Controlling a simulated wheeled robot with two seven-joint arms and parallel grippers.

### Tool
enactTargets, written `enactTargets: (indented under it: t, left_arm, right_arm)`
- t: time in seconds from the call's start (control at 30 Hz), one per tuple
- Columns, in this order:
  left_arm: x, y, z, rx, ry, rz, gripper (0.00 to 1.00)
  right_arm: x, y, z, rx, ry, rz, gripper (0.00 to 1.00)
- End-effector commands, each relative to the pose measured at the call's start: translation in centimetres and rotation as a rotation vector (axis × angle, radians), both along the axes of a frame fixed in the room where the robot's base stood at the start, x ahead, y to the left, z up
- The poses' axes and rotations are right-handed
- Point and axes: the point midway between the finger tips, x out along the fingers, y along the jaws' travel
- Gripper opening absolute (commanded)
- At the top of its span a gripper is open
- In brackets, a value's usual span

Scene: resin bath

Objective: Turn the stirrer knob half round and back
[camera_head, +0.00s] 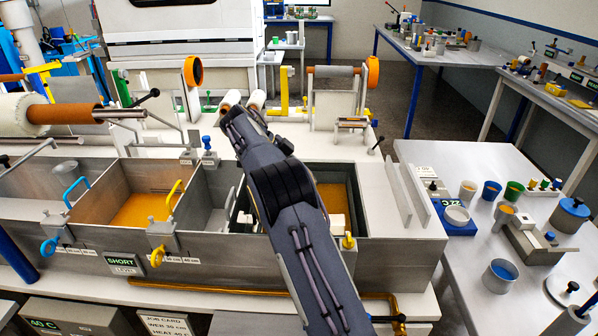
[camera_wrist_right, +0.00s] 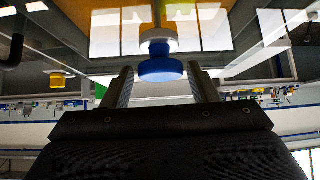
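In the right wrist view, a round blue knob (camera_wrist_right: 160,68) with a white collar sits on a thin stem, with orange bath liquid behind it. My right gripper (camera_wrist_right: 160,76) is open, one finger on each side of the blue knob. A narrow gap shows between the knob and each finger. In the head view my right arm reaches up and left across the bath, and its links hide the gripper and the knob. My left gripper is in neither view.
The steel bath (camera_head: 160,268) has several compartments, some with orange liquid. Blue (camera_head: 206,143) and yellow (camera_head: 348,241) fittings stand on its rims. A brown roller (camera_head: 65,114) juts in at left. A side table (camera_head: 463,275) holds cups and tools at right.

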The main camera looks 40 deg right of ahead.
Motion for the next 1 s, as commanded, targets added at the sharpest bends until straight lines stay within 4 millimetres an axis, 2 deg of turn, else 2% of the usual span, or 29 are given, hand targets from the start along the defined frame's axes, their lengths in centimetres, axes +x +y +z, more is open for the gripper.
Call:
enactTargets:
  t: [0.37, 0.57, 0.77, 0.8, 1.0]
  left_arm:
    - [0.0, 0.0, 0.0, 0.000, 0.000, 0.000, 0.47]
    - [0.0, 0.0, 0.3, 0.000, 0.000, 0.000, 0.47]
    - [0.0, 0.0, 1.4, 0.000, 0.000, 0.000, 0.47]
    - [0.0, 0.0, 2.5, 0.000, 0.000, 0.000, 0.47]
    - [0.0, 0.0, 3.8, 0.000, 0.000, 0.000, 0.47]
  right_arm:
    - [0.1, 0.0, 0.3, -0.004, -0.003, 0.001, 0.62]
    - [1.2, 1.4, 2.0, -0.006, -0.006, 0.003, 0.62]
    - [2.5, 3.1, 4.3, -0.004, -0.005, 0.004, 0.62]
    - [2.6, 3.3, 5.1, -0.003, -0.003, 0.001, 0.62]
    - [3.3, 4.2, 5.7, -0.003, -0.002, 0.001, 0.62]
